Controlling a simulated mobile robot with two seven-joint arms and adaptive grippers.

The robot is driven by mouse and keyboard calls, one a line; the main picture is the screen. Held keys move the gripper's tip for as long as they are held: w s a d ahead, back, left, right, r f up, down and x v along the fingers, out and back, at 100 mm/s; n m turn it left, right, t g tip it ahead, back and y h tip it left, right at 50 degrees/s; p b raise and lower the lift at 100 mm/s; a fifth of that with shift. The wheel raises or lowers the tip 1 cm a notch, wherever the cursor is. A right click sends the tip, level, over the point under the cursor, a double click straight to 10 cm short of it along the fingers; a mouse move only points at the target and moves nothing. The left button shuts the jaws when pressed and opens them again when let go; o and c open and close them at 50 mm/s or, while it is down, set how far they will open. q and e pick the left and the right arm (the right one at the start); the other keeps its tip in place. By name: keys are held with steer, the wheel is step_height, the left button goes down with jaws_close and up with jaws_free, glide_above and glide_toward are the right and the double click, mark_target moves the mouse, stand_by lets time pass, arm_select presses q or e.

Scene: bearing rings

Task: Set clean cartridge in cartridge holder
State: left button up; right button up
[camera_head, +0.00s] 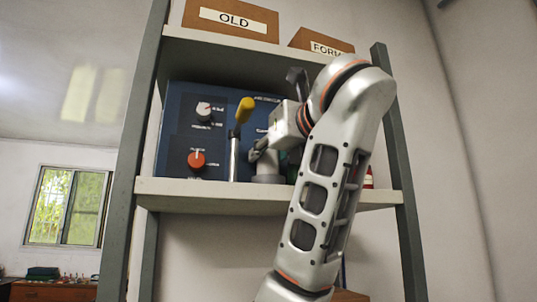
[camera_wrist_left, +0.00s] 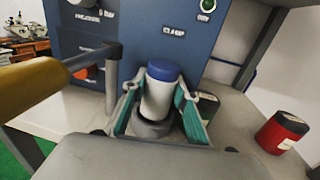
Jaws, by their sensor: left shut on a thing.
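The clean cartridge, a white cylinder with a blue cap (camera_wrist_left: 160,88), stands roughly upright between the teal-padded fingers of my left gripper (camera_wrist_left: 158,108) in the left wrist view. The fingers are shut on it. Its lower end is at the grey round cartridge holder (camera_wrist_left: 152,130); I cannot tell whether it is fully seated. In the head view my left gripper (camera_head: 262,150) is just above the grey holder (camera_head: 268,178) on the shelf, and the cartridge is largely hidden there. My right gripper is not in view.
A lever with a yellow handle (camera_head: 244,110) stands close left of the gripper. A blue control panel (camera_head: 175,135) with knobs is behind. An upper shelf (camera_head: 225,41) hangs above.

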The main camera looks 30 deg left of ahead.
arm_select(q)
steer(key=shift+s+d, duration=0.1)
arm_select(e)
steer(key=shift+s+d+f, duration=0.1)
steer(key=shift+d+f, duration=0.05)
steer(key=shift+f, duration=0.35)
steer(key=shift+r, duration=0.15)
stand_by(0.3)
arm_select(q)
steer(key=shift+f+b, duration=0.1)
steer(key=shift+b, duration=0.3)
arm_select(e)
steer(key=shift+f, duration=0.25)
arm_select(q)
steer(key=shift+f, duration=0.25)
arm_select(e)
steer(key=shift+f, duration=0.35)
arm_select(q)
steer(key=shift+f+b, duration=0.3)
steer(key=shift+b, duration=0.2)
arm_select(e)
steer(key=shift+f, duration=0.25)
arm_select(q)
steer(key=o, duration=0.9)
steer(key=shift+r, duration=0.1)
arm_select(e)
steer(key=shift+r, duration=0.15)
arm_select(q)
steer(key=shift+d, duration=0.1)
